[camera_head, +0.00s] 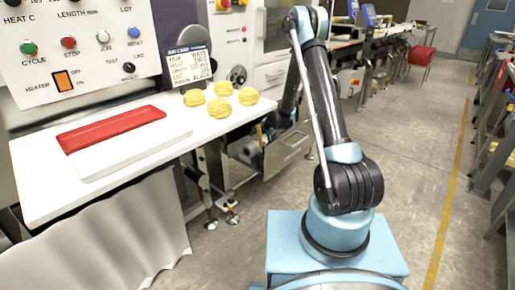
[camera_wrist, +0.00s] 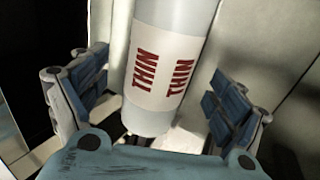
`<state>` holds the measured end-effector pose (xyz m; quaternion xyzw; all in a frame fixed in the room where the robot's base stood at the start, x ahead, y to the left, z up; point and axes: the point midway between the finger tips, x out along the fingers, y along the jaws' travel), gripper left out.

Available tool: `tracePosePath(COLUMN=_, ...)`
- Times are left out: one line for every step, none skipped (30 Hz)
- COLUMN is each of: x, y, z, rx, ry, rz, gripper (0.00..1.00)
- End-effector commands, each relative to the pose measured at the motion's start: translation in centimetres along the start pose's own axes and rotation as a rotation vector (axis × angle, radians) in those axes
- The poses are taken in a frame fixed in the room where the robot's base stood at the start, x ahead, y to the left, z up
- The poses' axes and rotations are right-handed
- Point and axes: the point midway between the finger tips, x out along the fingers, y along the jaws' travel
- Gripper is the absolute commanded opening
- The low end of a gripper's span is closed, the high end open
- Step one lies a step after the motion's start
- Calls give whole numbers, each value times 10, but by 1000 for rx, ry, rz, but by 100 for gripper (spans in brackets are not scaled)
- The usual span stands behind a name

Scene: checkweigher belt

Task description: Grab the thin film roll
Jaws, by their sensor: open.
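The thin film roll (camera_wrist: 163,72) shows in the wrist view as a pale grey cylinder. It has a white label with red "THIN" printed twice. My gripper (camera_wrist: 158,108) is open, with one blue-padded finger on each side of the roll. Gaps show between the roll and both fingers. In the head view the roll and my gripper are hidden; my arm reaches toward the machine, behind the work shelf.
A white shelf (camera_head: 199,126) carries a red tray (camera_head: 112,129), a white board (camera_head: 132,150) and several yellow pastry-like lumps (camera_head: 220,107). A control panel (camera_head: 78,47) rises behind it. A pale curtain (camera_head: 110,232) hangs below. Floor (camera_head: 400,170) to the right is clear.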

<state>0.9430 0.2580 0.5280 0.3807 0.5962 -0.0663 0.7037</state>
Motion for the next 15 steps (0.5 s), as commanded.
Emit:
tracePosePath(x=7, y=0, z=-1, rx=-1, ry=0, rz=0, gripper=89)
tracePosePath(x=11, y=0, z=-1, rx=0, ry=0, rz=0, gripper=89)
tracePosePath(x=15, y=0, z=0, rx=0, ry=0, rz=0, gripper=89)
tracePosePath(x=18, y=0, z=0, rx=0, ry=0, rz=0, gripper=89)
tracePosePath(x=20, y=0, z=0, rx=1, ry=0, rz=0, gripper=89)
tracePosePath(x=23, y=0, z=0, rx=1, ry=0, rz=0, gripper=89)
tracePosePath(x=25, y=0, z=0, rx=1, ry=0, rz=0, gripper=89)
tracePosePath(x=27, y=0, z=0, rx=1, ry=0, rz=0, gripper=89)
tracePosePath(x=28, y=0, z=-1, rx=1, ry=0, rz=0, gripper=89)
tracePosePath(x=29, y=0, z=-1, rx=1, ry=0, rz=0, gripper=89)
tracePosePath(x=29, y=0, z=-1, rx=1, ry=-1, rz=0, gripper=89)
tracePosePath(x=30, y=0, z=-1, rx=1, ry=-1, rz=0, gripper=89)
tracePosePath(x=30, y=0, z=-1, rx=1, ry=-1, rz=0, gripper=89)
tracePosePath(x=29, y=0, z=-1, rx=1, ry=-1, rz=0, gripper=89)
tracePosePath(x=29, y=0, z=-1, rx=1, ry=0, rz=0, gripper=89)
